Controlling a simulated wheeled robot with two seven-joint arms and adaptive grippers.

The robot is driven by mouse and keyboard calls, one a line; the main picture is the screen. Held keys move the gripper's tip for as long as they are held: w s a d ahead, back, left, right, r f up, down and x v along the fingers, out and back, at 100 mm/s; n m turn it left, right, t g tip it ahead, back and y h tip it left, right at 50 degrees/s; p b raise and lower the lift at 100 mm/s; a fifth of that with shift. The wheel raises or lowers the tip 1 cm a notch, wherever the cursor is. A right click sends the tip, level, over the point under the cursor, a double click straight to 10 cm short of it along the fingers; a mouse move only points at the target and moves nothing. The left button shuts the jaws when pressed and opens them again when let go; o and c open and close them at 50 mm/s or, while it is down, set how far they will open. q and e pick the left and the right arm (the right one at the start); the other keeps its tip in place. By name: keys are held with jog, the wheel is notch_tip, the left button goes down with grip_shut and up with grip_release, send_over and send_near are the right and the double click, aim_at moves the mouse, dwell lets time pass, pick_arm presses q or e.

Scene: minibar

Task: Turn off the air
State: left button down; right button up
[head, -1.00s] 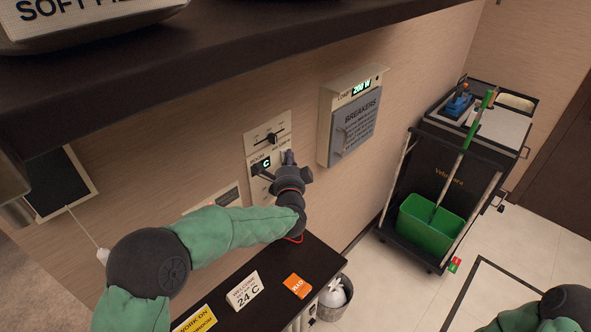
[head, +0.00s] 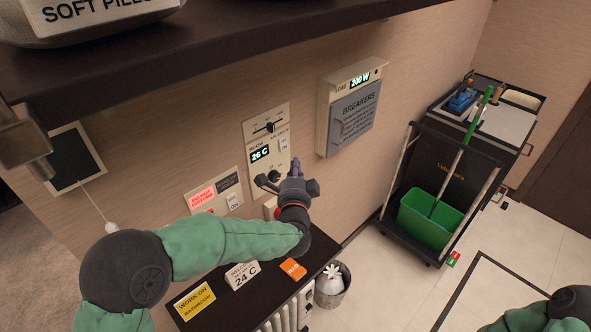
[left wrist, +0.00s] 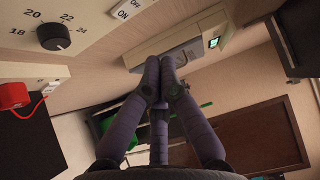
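The room air panel (head: 256,135) is on the wall, with a slider (head: 270,127), a green display (head: 260,153) reading 26 C and a small white switch (head: 284,146) at its right. In the left wrist view the white switch (left wrist: 130,8) carries OFF and ON marks; its tilt is unclear. A black temperature knob (left wrist: 54,37) with several numbers shows left of it. My left gripper (head: 295,165) is just below and right of the switch, apart from it. In the left wrist view its fingertips (left wrist: 160,66) are together and empty. My right gripper is out of view.
A breakers box (head: 350,110) showing 200 W is on the wall to the right. A lit sign panel (head: 214,192) is left of my gripper. A dark counter (head: 225,310) with small cards lies below. A cleaning cart (head: 450,170) stands right. A dark shelf (head: 230,45) overhangs.

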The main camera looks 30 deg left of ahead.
pick_arm(q)
jog(key=shift+v, duration=0.9)
jog(key=shift+a, duration=0.1)
jog(key=s+d+f+n+g+h+b, duration=0.1)
jog(key=d+f+n+g+h, duration=0.15)
jog(key=f, duration=0.85)
jog(key=s+d+f+n+g+h+b, duration=0.1)
jog(key=s+d+f+n+g+h, duration=0.2)
jog(key=f, duration=0.7)
jog(key=d+f+n+g+h+b, duration=0.1)
jog(key=d+f+g+h+b, duration=0.3)
jog(key=f, duration=0.7)
jog(key=s+d+f+n+g+h, duration=0.1)
jog(key=s+d+f+n+g, duration=0.2)
jog(key=s+f, duration=0.6)
jog(key=s+d+f+n+g+h, duration=0.1)
jog(key=s+d+f+n+g, duration=0.2)
jog(key=s+d+f+n, duration=0.3)
jog(key=s+f, duration=0.3)
jog(key=s, duration=0.3)
jog(key=shift+d, duration=0.15)
